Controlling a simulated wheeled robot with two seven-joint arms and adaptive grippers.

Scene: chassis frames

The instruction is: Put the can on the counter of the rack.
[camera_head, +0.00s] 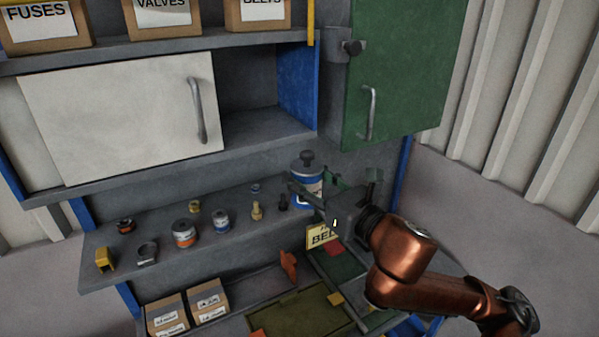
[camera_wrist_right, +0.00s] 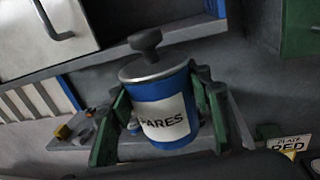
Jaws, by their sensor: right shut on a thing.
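The can (camera_head: 307,170) is a blue canister with a grey lid, a dark knob and a white label. In the right wrist view the can (camera_wrist_right: 160,108) stands nearly upright, slightly tilted in the picture, and its label reads "PARES", with the start hidden or turned away. My right gripper (camera_head: 314,190) is shut on the can, with a green finger on each side. The can is at the right end of the rack's counter (camera_head: 150,220); I cannot tell whether its base touches. My left gripper is not in view.
A green door (camera_head: 410,85) hangs open above right. A white sliding panel (camera_head: 120,115) and labelled boxes (camera_head: 45,25) are above. A lower shelf holds cartons (camera_head: 208,300).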

